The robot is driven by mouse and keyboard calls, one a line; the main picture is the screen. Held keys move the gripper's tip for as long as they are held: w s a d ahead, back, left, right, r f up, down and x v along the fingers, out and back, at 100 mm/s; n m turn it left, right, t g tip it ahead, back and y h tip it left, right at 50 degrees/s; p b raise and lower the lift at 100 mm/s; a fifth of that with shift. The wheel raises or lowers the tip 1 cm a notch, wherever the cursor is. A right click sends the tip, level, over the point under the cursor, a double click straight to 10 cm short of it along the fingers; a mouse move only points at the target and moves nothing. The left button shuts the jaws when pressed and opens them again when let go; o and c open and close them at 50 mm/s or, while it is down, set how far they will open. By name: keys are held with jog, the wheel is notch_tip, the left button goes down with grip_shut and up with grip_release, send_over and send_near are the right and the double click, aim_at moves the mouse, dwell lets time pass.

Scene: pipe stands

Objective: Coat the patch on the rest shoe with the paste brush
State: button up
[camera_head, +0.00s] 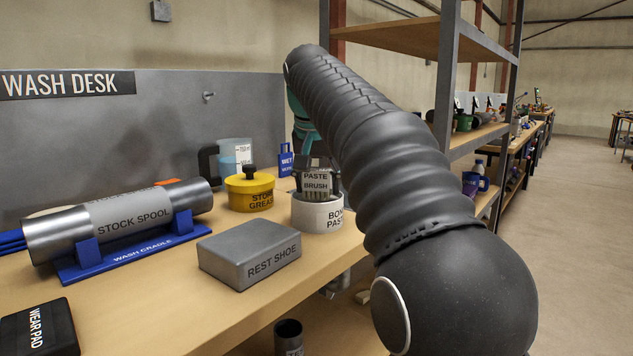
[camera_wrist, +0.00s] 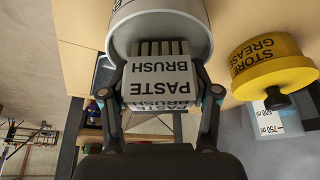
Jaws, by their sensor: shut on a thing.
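The paste brush (camera_head: 317,181) is a grey block with a printed label, at the mouth of the white paste pot (camera_head: 320,216). My gripper (camera_wrist: 164,92) is shut on the brush (camera_wrist: 158,78), with one finger at each side. The rest shoe (camera_head: 250,247) is a flat grey block on the bench, in front of and left of the pot. Its top looks plain grey, and I cannot make out a distinct patch.
A yellow store grease tub (camera_head: 249,194) stands left of the pot, with a measuring jug (camera_head: 235,155) behind. The stock spool (camera_head: 120,222) lies on a blue wash cradle (camera_head: 134,255) at left. A wear pad (camera_head: 38,328) is near the front left. Shelving stands right.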

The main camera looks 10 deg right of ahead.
jog(key=shift+f, duration=0.4)
jog(key=o, duration=1.1)
jog(key=c, duration=0.4)
jog(key=shift+o, duration=0.2)
jog(key=shift+w+r, duration=0.1)
jog(key=shift+r, duration=0.05)
dwell(0.3)
